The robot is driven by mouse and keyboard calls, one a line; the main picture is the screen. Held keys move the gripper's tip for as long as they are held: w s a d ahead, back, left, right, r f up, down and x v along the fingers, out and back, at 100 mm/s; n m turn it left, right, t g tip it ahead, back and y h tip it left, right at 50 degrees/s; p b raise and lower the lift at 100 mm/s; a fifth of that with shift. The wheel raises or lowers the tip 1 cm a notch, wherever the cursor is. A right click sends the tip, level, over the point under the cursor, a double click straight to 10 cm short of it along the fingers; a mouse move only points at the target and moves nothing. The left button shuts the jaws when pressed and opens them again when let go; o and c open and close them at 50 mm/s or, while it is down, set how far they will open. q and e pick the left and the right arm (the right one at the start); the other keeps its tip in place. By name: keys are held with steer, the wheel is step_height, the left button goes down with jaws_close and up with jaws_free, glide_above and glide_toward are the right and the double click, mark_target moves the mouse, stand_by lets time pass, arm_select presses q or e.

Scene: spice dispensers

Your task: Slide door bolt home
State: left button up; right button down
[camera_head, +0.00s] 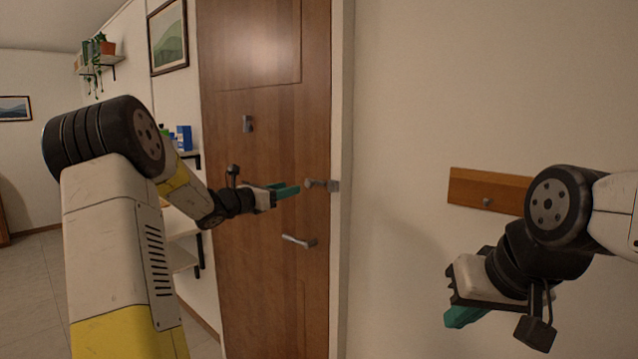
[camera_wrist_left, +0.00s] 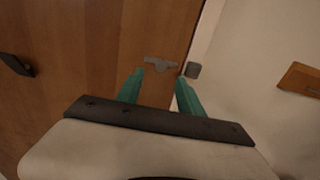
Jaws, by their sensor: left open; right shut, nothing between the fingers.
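The wooden door (camera_head: 262,290) stands in front of me, closed as far as I can see. Its grey metal bolt (camera_head: 315,184) is near the right edge of the door, above the lever handle (camera_head: 298,241). A small keeper (camera_head: 334,186) sits at the frame beside it. My left gripper (camera_head: 290,190) is open and empty, just left of the bolt. In the left wrist view the bolt (camera_wrist_left: 160,64) lies beyond the two green fingertips (camera_wrist_left: 160,78), and the keeper (camera_wrist_left: 193,70) is to its right. My right gripper (camera_head: 462,317) is shut and empty, low at the right, away from the door.
A wooden rail with a peg (camera_head: 490,190) is on the wall right of the door, near my right arm. Shelves with small items (camera_head: 184,140) stand left of the door. The wall between door and rail is clear.

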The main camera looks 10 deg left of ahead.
mark_target(307, 183)
arm_select(q)
steer(key=x, duration=0.7)
steer(key=shift+w+d, duration=0.1)
steer(key=shift+d, duration=0.1)
jaws_close()
steer(key=shift+r, duration=0.1)
stand_by(1.1)
